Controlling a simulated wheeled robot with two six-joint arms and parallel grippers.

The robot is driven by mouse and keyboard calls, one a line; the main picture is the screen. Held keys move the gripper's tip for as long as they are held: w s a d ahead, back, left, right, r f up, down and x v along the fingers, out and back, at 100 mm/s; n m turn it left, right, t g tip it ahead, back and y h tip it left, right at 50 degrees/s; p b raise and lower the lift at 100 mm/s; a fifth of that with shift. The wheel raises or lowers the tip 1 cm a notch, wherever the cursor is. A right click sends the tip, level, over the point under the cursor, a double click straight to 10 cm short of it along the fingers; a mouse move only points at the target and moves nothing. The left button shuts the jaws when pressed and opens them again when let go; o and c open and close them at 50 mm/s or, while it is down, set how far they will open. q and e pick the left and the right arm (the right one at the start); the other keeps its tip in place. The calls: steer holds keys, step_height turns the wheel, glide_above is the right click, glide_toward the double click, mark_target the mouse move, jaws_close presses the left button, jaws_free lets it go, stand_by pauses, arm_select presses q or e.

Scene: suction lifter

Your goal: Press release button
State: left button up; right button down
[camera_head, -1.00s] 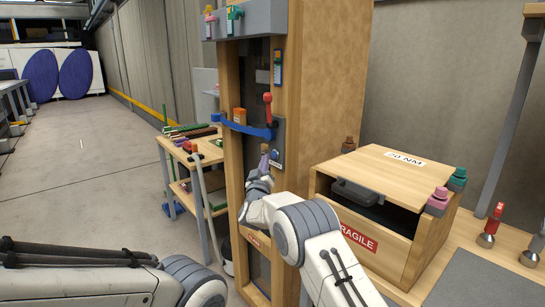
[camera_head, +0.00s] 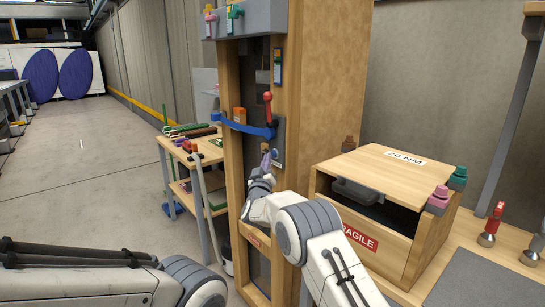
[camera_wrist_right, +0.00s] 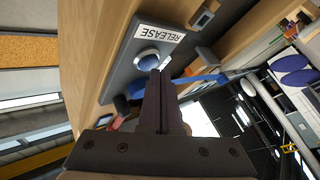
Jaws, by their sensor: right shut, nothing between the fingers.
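The release button (camera_wrist_right: 148,58) is a blue dome in a silver ring on a grey panel, beside a white label reading RELEASE (camera_wrist_right: 160,36). The panel (camera_head: 279,138) is on the tall wooden frame in the head view. My right gripper (camera_wrist_right: 157,73) is shut and empty. In the wrist view its tips overlap the button's near edge; I cannot tell whether they touch it. In the head view the right gripper (camera_head: 265,157) is in front of the panel's lower part. My left arm shows at the lower left, but its gripper is out of view.
A red-handled lever (camera_head: 267,106) and a blue curved bar (camera_head: 248,127) are just above the right gripper. A wooden box marked FRAGILE (camera_head: 358,238) stands close to the right of my arm. A small wooden table (camera_head: 170,147) is behind the frame.

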steer(key=shift+w+d, duration=0.2)
steer(key=shift+d, duration=0.15)
stand_by(0.9)
steer(key=shift+s+a, duration=0.5)
steer(key=shift+a, duration=0.15)
steer(key=s+a, duration=0.1)
steer(key=a, duration=0.1)
steer(key=s+a, duration=0.2)
stand_by(0.5)
